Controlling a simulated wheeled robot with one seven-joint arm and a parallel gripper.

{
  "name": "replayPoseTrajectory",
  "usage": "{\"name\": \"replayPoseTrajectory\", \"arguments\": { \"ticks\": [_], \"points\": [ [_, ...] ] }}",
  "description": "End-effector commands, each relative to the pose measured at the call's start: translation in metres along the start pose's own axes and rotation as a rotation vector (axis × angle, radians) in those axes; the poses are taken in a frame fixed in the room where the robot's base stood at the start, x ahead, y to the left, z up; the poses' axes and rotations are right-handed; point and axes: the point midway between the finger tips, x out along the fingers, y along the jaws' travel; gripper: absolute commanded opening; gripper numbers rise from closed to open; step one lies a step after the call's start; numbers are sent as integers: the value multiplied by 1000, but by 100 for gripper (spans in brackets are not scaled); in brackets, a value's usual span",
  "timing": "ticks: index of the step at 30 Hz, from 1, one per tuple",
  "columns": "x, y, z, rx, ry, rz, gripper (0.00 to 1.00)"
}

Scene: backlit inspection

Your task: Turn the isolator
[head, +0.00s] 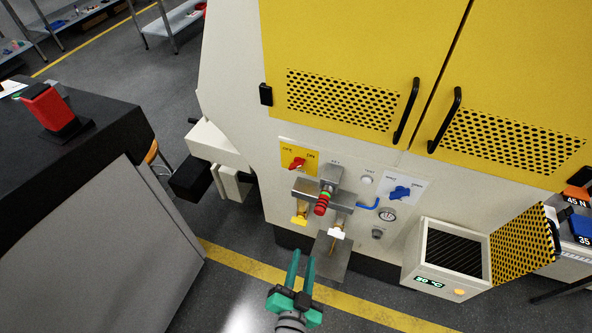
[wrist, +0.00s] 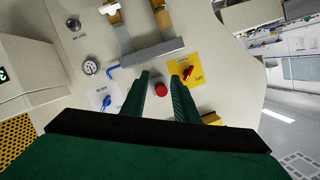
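The isolator, a red rotary handle (head: 298,163) on a yellow plate (head: 285,150) marked OFF and ON, is on the machine's pale front panel. Its handle lies at a slant. In the wrist view the red handle (wrist: 188,73) and yellow plate (wrist: 199,60) are beside the tip of the right finger. My gripper (head: 304,256) is open and empty, in front of and below the panel fittings in the head view. In the wrist view its fingers (wrist: 159,76) stand apart, with a red button (wrist: 160,90) seen between them. I see no contact with the isolator.
A metal bracket (head: 311,192) with a red-tipped part (head: 321,204) projects below the isolator. A blue knob (head: 400,192) on a white plate, a gauge (head: 387,214) and a blue hooked lever (head: 368,204) are to the right. A dark-topped bench (head: 84,115) stands left.

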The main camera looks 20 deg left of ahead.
Motion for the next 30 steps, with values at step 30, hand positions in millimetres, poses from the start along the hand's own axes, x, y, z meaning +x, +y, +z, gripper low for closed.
{"name": "replayPoseTrajectory", "arguments": {
  "ticks": [30],
  "points": [
    [178, -107, -71, 298, -82, -70, 27]
  ]
}}
